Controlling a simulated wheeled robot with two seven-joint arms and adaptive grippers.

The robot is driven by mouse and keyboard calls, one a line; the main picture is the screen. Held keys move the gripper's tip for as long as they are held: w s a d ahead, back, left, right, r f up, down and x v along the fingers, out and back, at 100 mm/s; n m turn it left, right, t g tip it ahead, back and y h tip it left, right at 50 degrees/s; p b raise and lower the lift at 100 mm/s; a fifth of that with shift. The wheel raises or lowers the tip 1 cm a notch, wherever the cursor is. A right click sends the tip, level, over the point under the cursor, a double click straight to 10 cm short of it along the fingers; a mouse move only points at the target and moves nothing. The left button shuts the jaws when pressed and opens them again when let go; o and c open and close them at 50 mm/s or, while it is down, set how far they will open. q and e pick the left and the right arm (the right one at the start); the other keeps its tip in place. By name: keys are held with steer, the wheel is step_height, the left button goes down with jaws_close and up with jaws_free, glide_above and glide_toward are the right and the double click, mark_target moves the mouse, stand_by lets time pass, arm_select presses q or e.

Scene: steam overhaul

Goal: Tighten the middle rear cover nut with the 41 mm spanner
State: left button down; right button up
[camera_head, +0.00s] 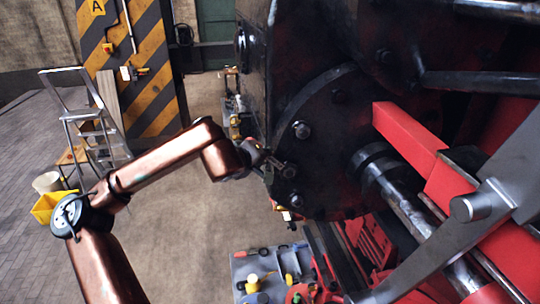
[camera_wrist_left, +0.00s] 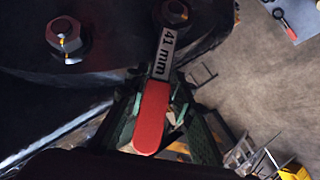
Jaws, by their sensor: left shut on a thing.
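My left gripper (camera_head: 268,162) reaches in from the left to the edge of the round black cover (camera_head: 325,115). In the left wrist view, the gripper (camera_wrist_left: 152,115) is shut on the red handle of the 41 mm spanner (camera_wrist_left: 165,60). The spanner's head lies at a nut (camera_wrist_left: 175,12) and appears to be around it; how fully it is seated I cannot tell. Another cover nut (camera_wrist_left: 65,36) stands free to its left. In the head view, cover nuts (camera_head: 302,130) show along the rim, and the spanner is too small to make out clearly. My right gripper is not in view.
A grey tray (camera_head: 240,272) with tools and small items is below the cover. Red beams (camera_head: 410,140) and a steel rod (camera_head: 410,210) fill the right side. The floor between is clear.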

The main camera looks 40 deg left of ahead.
arm_select(q)
steer(key=shift+w+d+r+g+p, duration=0.2)
steer(key=shift+w+r+g+p, duration=0.1)
steer(key=shift+r+p, duration=0.2)
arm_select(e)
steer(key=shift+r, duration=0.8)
arm_select(q)
steer(key=shift+w+d+r+m+g+y, duration=0.3)
steer(key=shift+w+d+r+m+g, duration=0.15)
steer(key=shift+m+g, duration=0.05)
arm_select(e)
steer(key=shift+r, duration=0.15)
arm_select(q)
steer(key=shift+w+d+r+b, duration=0.25)
steer(key=shift+w+d+b, duration=0.05)
steer(key=shift+w, duration=0.05)
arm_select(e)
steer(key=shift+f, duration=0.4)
